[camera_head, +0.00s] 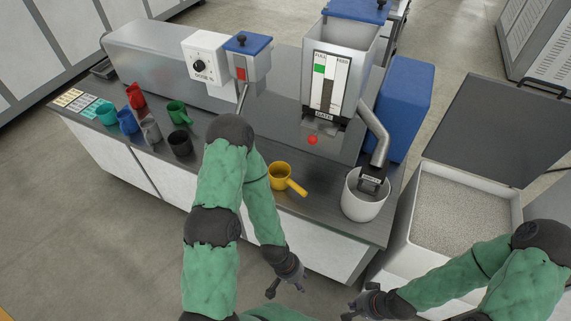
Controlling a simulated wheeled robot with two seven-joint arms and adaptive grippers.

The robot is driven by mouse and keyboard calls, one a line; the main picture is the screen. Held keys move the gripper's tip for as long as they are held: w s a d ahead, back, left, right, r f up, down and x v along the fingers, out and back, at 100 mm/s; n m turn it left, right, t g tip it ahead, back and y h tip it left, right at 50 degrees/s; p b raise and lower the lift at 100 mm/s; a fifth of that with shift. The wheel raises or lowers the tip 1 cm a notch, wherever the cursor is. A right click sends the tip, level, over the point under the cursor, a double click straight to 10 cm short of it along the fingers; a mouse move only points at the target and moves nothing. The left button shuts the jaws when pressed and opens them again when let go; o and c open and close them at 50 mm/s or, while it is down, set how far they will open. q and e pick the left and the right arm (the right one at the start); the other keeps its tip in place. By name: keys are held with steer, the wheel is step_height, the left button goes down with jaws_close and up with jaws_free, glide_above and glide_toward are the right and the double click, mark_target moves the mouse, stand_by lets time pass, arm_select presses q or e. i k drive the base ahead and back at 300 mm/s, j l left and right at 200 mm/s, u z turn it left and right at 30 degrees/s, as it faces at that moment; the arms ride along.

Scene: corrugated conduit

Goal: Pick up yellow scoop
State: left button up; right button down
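The yellow scoop (279,176) stands upright on the dark counter, its handle pointing to the lower right. Nothing holds it. My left gripper (286,289) hangs in front of the counter's front edge, below the scoop in the picture and well apart from it. Its fingers are spread and empty. My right gripper (354,303) is further right, also in front of the counter and away from the scoop. Its fingers look apart and empty.
Several cups, including a green one (178,112) and a black one (180,144), stand at the counter's left. A white bucket (361,204) sits under the hopper's spout (376,140) to the right. An open bin of granules (455,212) stands beyond. Counter around the scoop is mostly clear.

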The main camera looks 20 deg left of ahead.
mark_target(280, 172)
steer(key=i+j, duration=0.1)
steer(key=j, duration=0.6)
steer(key=i+j, duration=0.15)
steer(key=j, duration=0.2)
steer(key=j+z, duration=0.4)
steer(key=i+j+z, duration=0.1)
steer(key=j+z, duration=0.15)
steer(key=z, duration=0.15)
steer(key=j+z, duration=0.3)
steer(key=z, duration=0.55)
